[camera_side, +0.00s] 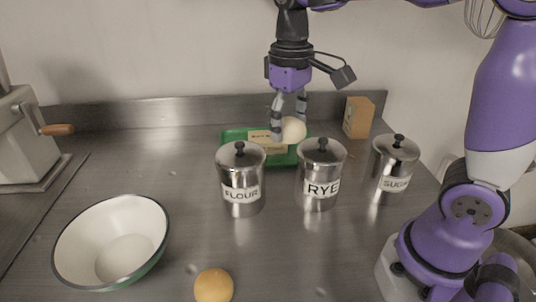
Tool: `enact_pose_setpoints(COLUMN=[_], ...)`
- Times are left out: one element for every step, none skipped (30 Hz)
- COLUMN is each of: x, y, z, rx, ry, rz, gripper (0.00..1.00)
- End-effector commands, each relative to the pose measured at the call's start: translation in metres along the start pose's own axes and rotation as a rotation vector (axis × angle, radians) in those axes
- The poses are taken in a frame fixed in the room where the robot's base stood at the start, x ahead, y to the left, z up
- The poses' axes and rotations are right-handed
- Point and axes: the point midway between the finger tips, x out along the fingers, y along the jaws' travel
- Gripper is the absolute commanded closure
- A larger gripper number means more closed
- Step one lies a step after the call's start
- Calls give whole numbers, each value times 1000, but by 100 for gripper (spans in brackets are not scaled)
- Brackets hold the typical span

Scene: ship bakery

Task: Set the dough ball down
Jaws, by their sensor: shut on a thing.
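A pale, round dough ball (293,130) is at the fingers of my gripper (288,118), over a green tray (232,136) at the back of the counter. My gripper points down and is shut on the dough ball. The canisters in front hide part of the tray. I cannot tell whether the ball touches the tray. A tan label (267,139) shows on the tray beside the fingers.
Steel canisters marked FLOUR (240,180), RYE (321,174) and SUGAR (394,170) stand in front. A small box (358,117) is at the back right. The counter's left middle is clear.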

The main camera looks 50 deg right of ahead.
Motion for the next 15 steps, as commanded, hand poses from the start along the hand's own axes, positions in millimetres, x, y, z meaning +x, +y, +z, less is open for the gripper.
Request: enact_pose_setpoints(x=[0, 0, 0, 0, 0, 0, 0, 0, 0, 0, 0, 1, 2, 4, 6], y=[0, 0, 0, 0, 0, 0, 0, 0, 0, 1, 2, 4, 7, 11, 18], z=[0, 0, 0, 0, 0, 0, 0, 0, 0, 0, 0, -1, -2, -3, -5], rx=[0, 0, 0, 0, 0, 0, 0, 0, 1, 3, 10, 32, 59, 98, 167], ry=[0, 0, 0, 0, 0, 0, 0, 0, 0, 0, 0, -1, -2, -3, -4], rz=[0, 0, 0, 0, 0, 0, 0, 0, 0, 0, 0, 0, 0, 0, 0], gripper=[72, 72, 72, 72, 72, 72, 72, 72, 72, 72, 72, 72, 72, 72, 72])
